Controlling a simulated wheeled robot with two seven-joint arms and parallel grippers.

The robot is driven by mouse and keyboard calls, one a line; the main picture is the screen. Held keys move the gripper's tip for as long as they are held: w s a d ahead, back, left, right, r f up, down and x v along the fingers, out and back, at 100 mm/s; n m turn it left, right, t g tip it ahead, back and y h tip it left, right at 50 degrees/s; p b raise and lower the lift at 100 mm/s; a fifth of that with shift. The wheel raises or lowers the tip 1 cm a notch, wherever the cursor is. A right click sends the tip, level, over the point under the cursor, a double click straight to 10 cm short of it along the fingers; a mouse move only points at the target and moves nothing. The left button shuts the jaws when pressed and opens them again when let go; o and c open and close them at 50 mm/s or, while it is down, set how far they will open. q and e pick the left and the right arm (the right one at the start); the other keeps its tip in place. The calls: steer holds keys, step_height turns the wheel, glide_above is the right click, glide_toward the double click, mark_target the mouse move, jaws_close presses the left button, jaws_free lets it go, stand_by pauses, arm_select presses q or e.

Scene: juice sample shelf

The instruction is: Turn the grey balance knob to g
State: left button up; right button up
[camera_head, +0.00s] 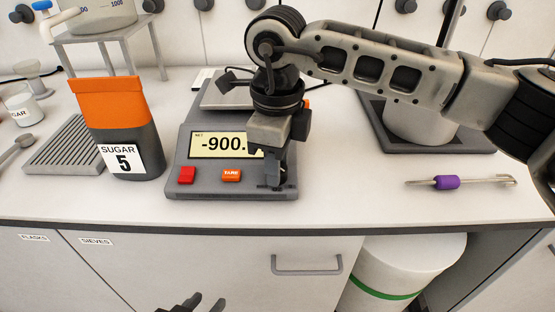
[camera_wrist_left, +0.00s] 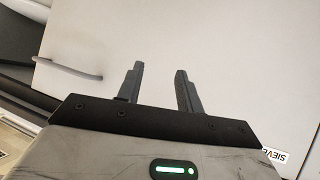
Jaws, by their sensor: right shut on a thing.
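The balance (camera_head: 185,160) stands on the counter, its display (camera_head: 222,144) reading "-900." with the right end hidden by my right gripper. My right gripper (camera_head: 273,181) points down at the balance's front right corner and is shut on the grey balance knob. The knob is mostly hidden behind the fingers, so its setting cannot be read. My left gripper (camera_head: 190,305) is low in front of the cabinet at the bottom edge. In the left wrist view, its two fingers (camera_wrist_left: 160,90) are apart, with nothing between them.
An orange and grey sugar bag (camera_head: 122,130) stands left of the balance, beside a ribbed tray (camera_head: 68,145). Red (camera_head: 187,174) and orange (camera_head: 231,175) buttons are on the balance front. A purple-handled tool (camera_head: 447,182) lies at right. The counter front between balance and tool is clear.

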steer(key=o, duration=1)
steer(key=shift+c, duration=0.2)
steer(key=shift+r, duration=0.55)
step_height(320, 180, up, 15)
steer(key=shift+s+f, duration=0.1)
steer(key=shift+s, duration=0.05)
